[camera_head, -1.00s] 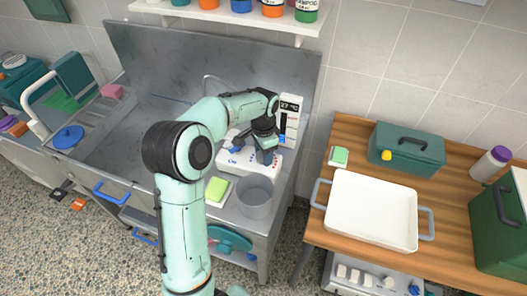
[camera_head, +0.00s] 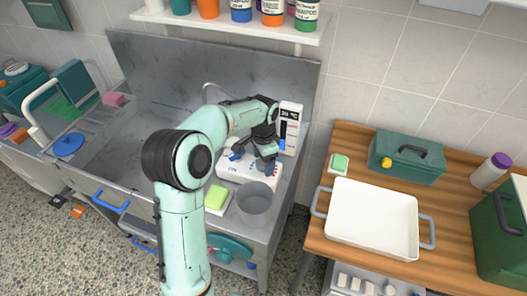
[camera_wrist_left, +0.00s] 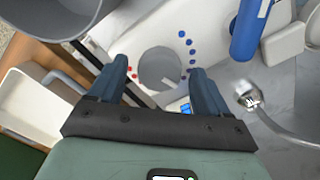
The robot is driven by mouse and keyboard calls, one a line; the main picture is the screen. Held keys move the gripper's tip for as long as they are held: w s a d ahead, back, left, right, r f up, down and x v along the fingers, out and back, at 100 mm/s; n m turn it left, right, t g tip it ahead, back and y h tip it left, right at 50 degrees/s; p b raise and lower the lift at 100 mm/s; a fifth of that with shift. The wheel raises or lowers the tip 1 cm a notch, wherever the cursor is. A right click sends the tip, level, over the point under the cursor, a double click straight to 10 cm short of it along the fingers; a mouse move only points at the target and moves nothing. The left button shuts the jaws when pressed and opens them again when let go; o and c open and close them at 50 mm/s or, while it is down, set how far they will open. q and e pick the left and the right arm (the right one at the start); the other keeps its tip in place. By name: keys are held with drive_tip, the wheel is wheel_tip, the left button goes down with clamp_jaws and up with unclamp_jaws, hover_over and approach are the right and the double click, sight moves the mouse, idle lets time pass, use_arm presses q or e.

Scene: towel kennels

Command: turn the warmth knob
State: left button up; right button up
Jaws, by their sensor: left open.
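The warmth knob (camera_wrist_left: 160,68) is a round grey disc in the left wrist view, ringed by red dots on one side and blue dots on the other. It sits on a white control box (camera_head: 236,173) on the steel counter. In the head view my gripper hides most of the knob. My left gripper (camera_head: 265,164) is open over the box. In the left wrist view its fingers (camera_wrist_left: 158,75) lie on either side of the knob, with gaps showing; I cannot tell their height over it. A display tower (camera_head: 290,128) stands behind. My right gripper is out of view.
A blue lever (camera_wrist_left: 248,30) is close to the knob. A grey pot (camera_head: 255,203) and a yellow-green sponge (camera_head: 217,197) stand in front of the box. A white tray (camera_head: 372,218) and a green toolbox (camera_head: 407,156) are on the wooden table at right.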

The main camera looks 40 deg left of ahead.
use_arm(q)
wheel_tip(320, 180, up, 13)
drive_tip(key=shift+p, duration=0.4)
idle(0.4)
